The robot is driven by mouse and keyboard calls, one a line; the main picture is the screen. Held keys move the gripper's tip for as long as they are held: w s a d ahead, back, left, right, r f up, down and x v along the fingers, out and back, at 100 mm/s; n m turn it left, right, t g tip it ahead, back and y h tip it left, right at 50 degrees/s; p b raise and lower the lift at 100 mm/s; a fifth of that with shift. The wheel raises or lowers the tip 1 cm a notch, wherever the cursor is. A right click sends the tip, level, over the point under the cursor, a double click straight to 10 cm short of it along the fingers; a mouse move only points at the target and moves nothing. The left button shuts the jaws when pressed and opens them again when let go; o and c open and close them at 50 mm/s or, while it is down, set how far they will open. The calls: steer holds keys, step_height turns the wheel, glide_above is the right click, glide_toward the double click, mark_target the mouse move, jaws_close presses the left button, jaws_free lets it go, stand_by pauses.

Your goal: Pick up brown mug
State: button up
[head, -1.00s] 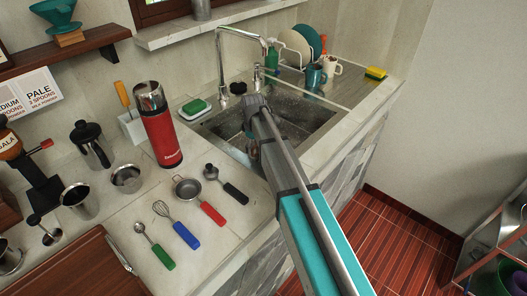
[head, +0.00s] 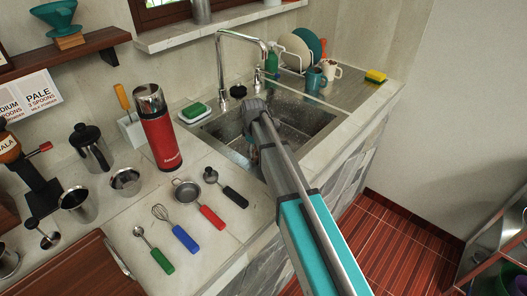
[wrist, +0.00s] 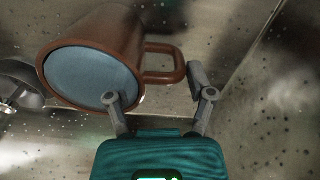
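The brown mug (wrist: 85,55) lies on its side in the sink, its blue-grey round end turned toward the wrist camera and its handle (wrist: 165,63) pointing right. My gripper (wrist: 155,88) is open and empty. Its left finger overlaps the mug's lower right rim, and its right finger is just right of the handle, so the handle lies between the fingertips in the picture. I cannot tell whether either finger touches. In the head view my arm reaches down into the sink (head: 315,127), and the arm and basin edge hide most of the mug.
A grey metal object (wrist: 18,85) sits left of the mug in the basin. The tap (head: 240,40) arches behind my arm. A red flask (head: 160,140) and several utensils stand or lie left of the sink. A dish rack and a yellow sponge (head: 375,77) are at the back right.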

jaws_close()
steer(key=shift+r+p, duration=0.55)
stand_by(0.4)
steer(key=shift+r+p, duration=4.05)
steer(key=shift+r+p, duration=0.4)
